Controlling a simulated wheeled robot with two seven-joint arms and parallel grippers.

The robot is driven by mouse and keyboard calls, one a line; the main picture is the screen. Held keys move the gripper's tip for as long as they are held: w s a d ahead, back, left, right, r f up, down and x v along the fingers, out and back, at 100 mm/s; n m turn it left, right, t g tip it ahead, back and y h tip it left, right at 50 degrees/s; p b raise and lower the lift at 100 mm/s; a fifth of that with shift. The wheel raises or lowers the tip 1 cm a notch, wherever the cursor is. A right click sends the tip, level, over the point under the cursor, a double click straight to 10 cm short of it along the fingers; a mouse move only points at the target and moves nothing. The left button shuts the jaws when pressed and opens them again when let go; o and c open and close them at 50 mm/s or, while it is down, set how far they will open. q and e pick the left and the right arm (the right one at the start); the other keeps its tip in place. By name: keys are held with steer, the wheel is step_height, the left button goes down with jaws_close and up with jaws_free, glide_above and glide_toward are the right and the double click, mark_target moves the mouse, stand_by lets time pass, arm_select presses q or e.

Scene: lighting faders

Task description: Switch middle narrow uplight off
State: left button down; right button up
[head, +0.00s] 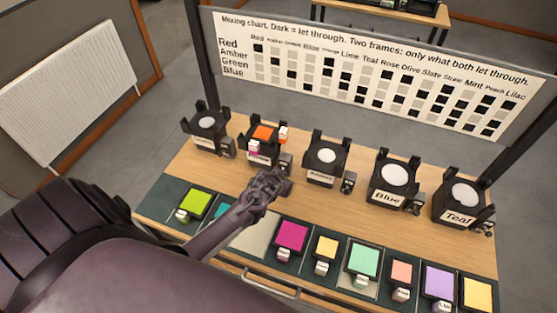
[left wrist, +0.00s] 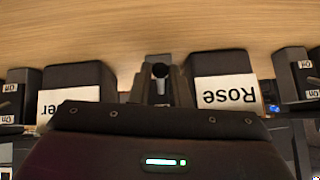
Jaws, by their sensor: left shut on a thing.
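The middle narrow uplight (head: 263,150) is the second black holder from the left. An orange colour frame (head: 265,132) sits on it and hides its lamp face. In the left wrist view a label reading Rose (left wrist: 226,92) shows upside down. A small switch box (head: 285,160) stands at the uplight's right. The switch's On and Off marks are hidden. My right gripper is out of view.
Other uplights stand beside: one at far left (head: 206,134), one to the right (head: 324,165), then Blue (head: 392,186) and Teal (head: 461,204). Colour frames, such as a magenta one (head: 291,236), lie along the front. A mixing chart (head: 360,70) stands behind.

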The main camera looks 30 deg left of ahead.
arm_select(q)
steer(key=c, duration=1.4)
jaws_free()
steer(key=shift+o, duration=0.2)
steer(key=v, duration=0.7)
steer(key=shift+s+r, duration=0.25)
steer(key=shift+r, duration=0.1)
steer(key=shift+f, duration=0.1)
